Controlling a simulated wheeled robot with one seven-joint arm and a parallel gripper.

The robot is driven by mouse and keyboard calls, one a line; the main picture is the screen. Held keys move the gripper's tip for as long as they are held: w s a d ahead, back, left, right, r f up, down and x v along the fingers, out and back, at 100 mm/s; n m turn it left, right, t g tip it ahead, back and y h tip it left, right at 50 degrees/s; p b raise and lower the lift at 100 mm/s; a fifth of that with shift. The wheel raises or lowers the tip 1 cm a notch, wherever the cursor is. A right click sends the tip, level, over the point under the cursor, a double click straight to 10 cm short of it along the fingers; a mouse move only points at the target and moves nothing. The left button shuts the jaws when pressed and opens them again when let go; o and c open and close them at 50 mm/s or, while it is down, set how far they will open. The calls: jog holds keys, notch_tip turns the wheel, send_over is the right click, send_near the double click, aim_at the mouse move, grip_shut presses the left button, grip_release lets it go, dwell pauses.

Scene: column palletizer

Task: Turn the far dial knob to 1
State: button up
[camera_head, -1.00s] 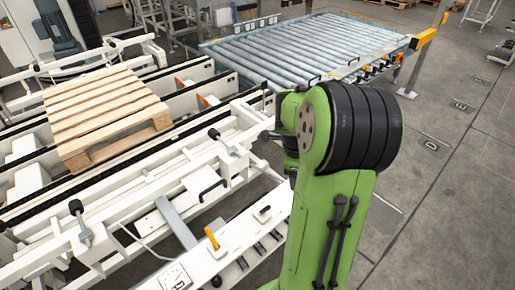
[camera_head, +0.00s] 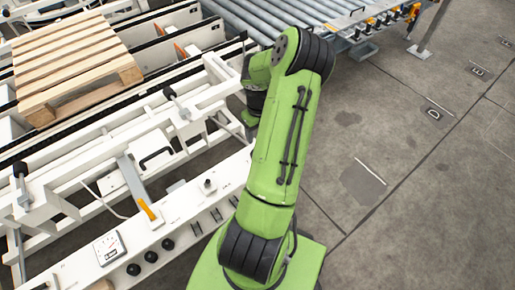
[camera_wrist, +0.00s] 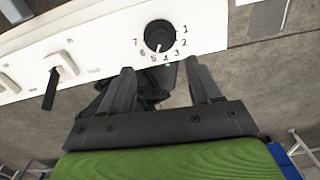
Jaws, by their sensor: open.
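In the wrist view, a round black dial knob (camera_wrist: 159,36) sits on a white panel (camera_wrist: 100,40) with the numbers 1 to 7 printed around it. Its white mark points down in the picture, towards the 4 and 5; which of them exactly is hard to tell. The 1 is at the upper right of the knob. My gripper (camera_wrist: 160,67) is open and empty, its two dark fingers apart, below the knob in the picture and not seen touching it. In the head view my green arm hides the gripper, and I cannot make out this dial there.
A black lever (camera_wrist: 52,88) and a white switch stand left of the dial. In the head view, the white front rail (camera_head: 75,262) carries an orange lever (camera_head: 149,210), a gauge (camera_head: 109,248) and several black knobs. A wooden pallet (camera_head: 72,58) lies behind. Open floor is right.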

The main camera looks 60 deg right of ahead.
notch_tip(320, 180, down, 10)
jog(key=shift+r+b, duration=0.1)
jog(key=shift+b, duration=0.85)
jog(key=shift+c, duration=0.2)
jog(key=c, duration=1)
